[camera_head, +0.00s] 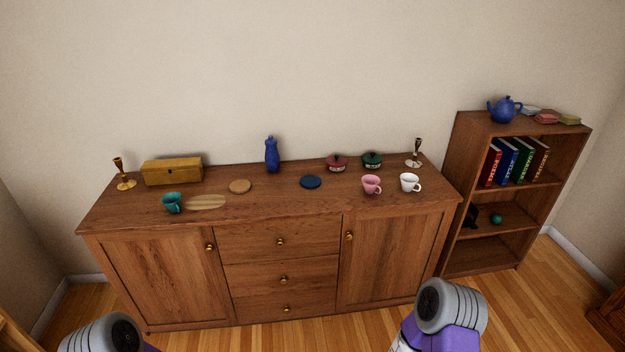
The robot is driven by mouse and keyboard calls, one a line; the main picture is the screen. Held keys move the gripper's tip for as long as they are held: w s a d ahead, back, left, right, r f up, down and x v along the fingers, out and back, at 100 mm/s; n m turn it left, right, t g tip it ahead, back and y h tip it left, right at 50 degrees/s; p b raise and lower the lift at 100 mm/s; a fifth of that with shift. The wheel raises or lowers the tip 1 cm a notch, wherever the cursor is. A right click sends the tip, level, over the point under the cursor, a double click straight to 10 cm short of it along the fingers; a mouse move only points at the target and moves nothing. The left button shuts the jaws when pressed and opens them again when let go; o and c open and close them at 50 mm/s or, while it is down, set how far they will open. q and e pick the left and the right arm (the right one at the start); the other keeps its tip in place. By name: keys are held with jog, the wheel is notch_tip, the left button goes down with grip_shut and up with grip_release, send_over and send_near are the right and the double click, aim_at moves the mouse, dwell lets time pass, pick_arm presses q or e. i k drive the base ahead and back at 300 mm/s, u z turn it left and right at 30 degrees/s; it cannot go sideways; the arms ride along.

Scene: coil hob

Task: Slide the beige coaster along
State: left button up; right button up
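Parts of my two arms show at the bottom edge, one at the left and one at the right, well in front of the sideboard. Neither gripper's fingers can be seen.
A blue bottle (272,155) stands behind right. Pink (371,184) and white cups (409,183) are farther right. The sideboard top between the coasters is clear.

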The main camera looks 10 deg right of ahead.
aim_at(240, 186)
jog(key=u, duration=0.05)
jog(key=i, duration=1.6)
jog(key=z, duration=0.5)
